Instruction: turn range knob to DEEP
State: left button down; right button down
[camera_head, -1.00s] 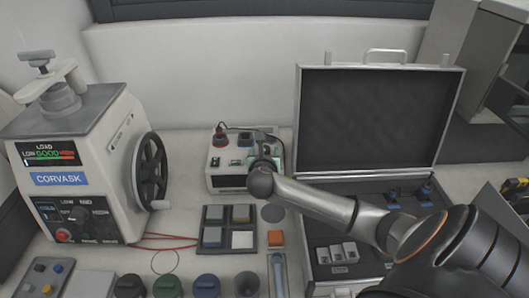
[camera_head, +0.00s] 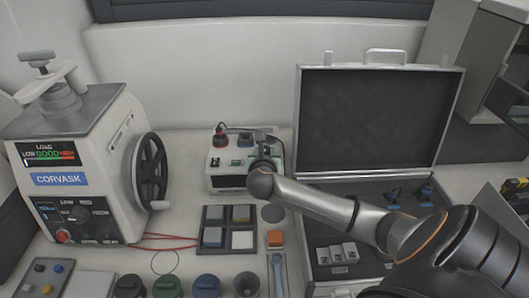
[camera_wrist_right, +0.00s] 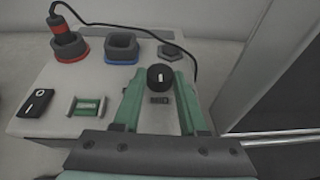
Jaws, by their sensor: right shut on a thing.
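The black range knob (camera_wrist_right: 160,77) sits on the top of a pale box (camera_head: 214,178), with a white pointer line aimed nearly straight up in the right wrist view. In the head view my right gripper (camera_head: 265,163) reaches the box's right part and hides the knob. My left gripper is not in view.
A red-collared socket with a corded plug (camera_wrist_right: 67,42), a blue-collared socket (camera_wrist_right: 122,49), a green fitting (camera_wrist_right: 87,107) and a black switch (camera_wrist_right: 36,103) share the box top. The CORVASK press (camera_head: 72,150) stands left; an open case (camera_head: 380,120) stands right.

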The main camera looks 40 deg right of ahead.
jog(key=shift+w+a+m+g, duration=0.1)
jog(key=shift+m+g, duration=0.2)
jog(key=shift+m, duration=0.1)
jog(key=shift+w+a+r+m+g+h+p, duration=0.15)
jog(key=shift+m+g+h+p, duration=0.15)
jog(key=shift+m+g+h, duration=0.35)
jog(key=shift+w+m+g+h, duration=0.1)
jog(key=shift+m+g+h, duration=0.45)
jog(key=shift+m+g, duration=0.25)
jog(key=m+g, duration=0.1)
jog(key=m+g+h, duration=0.1)
jog(key=g, duration=0.1)
jog(key=shift+w+a+m, duration=0.15)
jog(key=shift+w+m, duration=0.1)
jog(key=shift+w+f+m+g+h, duration=0.2)
jog(key=shift+m+g+h, duration=0.1)
jog(key=shift+m+g, duration=0.65)
jog(key=shift+w+f+m+g+b, duration=0.1)
jog(key=shift+w+m+g+b, duration=0.05)
jog(key=shift+m+g+b, duration=0.95)
jog(key=shift+w+m+g+b, duration=0.1)
jog(key=shift+m+g+b, duration=0.75)
jog(key=shift+g+b, duration=0.55)
jog(key=shift+b, duration=0.3)
